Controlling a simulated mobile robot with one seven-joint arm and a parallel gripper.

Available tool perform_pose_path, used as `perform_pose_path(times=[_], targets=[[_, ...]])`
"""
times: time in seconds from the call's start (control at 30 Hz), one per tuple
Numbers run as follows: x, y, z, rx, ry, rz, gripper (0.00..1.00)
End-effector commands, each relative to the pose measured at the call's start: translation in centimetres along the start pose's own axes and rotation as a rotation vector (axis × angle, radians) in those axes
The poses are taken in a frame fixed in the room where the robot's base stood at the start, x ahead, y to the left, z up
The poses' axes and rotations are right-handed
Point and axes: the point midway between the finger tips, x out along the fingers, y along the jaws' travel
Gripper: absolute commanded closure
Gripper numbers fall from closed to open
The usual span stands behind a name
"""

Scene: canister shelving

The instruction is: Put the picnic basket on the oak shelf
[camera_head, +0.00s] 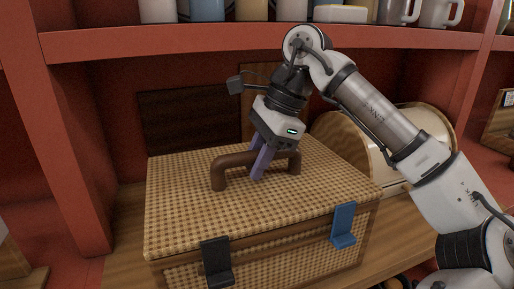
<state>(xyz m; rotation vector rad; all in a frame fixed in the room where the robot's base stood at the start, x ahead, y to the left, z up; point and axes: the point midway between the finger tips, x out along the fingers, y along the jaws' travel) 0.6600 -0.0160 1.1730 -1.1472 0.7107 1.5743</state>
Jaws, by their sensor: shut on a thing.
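The picnic basket (190,222) is a large woven tan box with a brown arched handle (222,170) on its lid. A black clasp (216,262) and a blue clasp (343,225) sit on its front. It rests on a wooden surface (124,258) inside a red shelving unit. My gripper (259,168) reaches down from above with its purple fingers shut on the handle. The far finger is partly hidden behind the handle. I cannot tell whether the wooden surface is the oak shelf.
A red upright (75,140) stands to the left and a red shelf board (190,42) runs above, with mugs and canisters on it. Dark and brown boards (180,118) lean behind the basket. A rounded cream and wood bin (420,125) stands behind my arm, close at the right.

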Motion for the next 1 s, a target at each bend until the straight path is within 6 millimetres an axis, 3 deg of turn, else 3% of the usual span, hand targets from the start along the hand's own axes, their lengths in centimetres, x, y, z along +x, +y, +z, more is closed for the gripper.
perform_pose_path(times=[0.13, 0.17, 0.33, 0.67, 0.77, 1.0], targets=[[-0.2, 0.0, 0.1, -0.002, -0.002, -0.004, 1.0], [0.0, 0.0, 0.0, 0.0, 0.0, 0.001, 0.76], [0.0, 0.0, 0.0, 0.001, 0.0, 0.001, 0.55], [-0.3, 0.0, 0.0, 0.001, 0.0, 0.001, 0.55], [-1.4, -0.1, 0.0, 0.002, 0.001, -0.001, 0.55], [-6.5, -0.1, 0.1, 0.001, -0.001, -0.002, 0.55]])
